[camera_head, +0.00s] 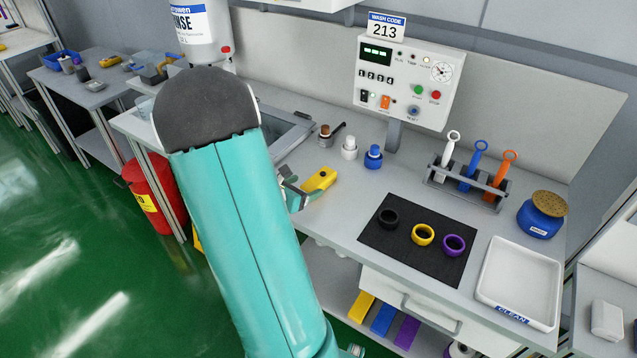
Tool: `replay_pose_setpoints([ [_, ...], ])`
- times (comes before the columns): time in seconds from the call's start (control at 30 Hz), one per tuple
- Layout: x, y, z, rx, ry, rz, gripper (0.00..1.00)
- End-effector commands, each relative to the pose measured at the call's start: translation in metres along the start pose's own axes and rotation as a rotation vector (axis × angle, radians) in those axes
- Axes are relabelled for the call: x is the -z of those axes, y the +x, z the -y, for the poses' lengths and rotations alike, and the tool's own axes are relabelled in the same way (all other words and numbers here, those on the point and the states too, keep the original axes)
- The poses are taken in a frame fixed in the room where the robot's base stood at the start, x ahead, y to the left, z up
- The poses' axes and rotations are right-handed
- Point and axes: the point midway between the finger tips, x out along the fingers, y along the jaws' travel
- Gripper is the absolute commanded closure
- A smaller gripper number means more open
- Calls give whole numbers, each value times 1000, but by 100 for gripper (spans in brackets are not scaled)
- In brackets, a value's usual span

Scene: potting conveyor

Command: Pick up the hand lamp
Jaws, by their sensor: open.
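A yellow hand-held object (322,178) with a small dark spot lies on the grey bench, left of centre; it looks like the hand lamp, but it is small in view. My gripper (297,191) shows only in part beside its left end, jaws open. My large teal arm link hides the rest of the gripper and part of the bench. I cannot tell whether the fingers touch the yellow object.
Behind stand small bottles with brown, white and blue tops (373,156) and a control panel (408,80). To the right are a black mat (385,245) with three rings, a tool rack (465,185), a blue jar (541,216) and a white tray (520,275).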

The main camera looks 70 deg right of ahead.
Motion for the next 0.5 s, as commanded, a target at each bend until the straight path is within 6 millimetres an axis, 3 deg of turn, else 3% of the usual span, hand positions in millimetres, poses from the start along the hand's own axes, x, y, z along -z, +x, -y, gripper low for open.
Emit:
replay_pose_setpoints([
  [0.27, 1, 24, 2, 1, 1, -1, 29],
  [0.5, 1, 59, 4, -1, 0, -2, 29],
])
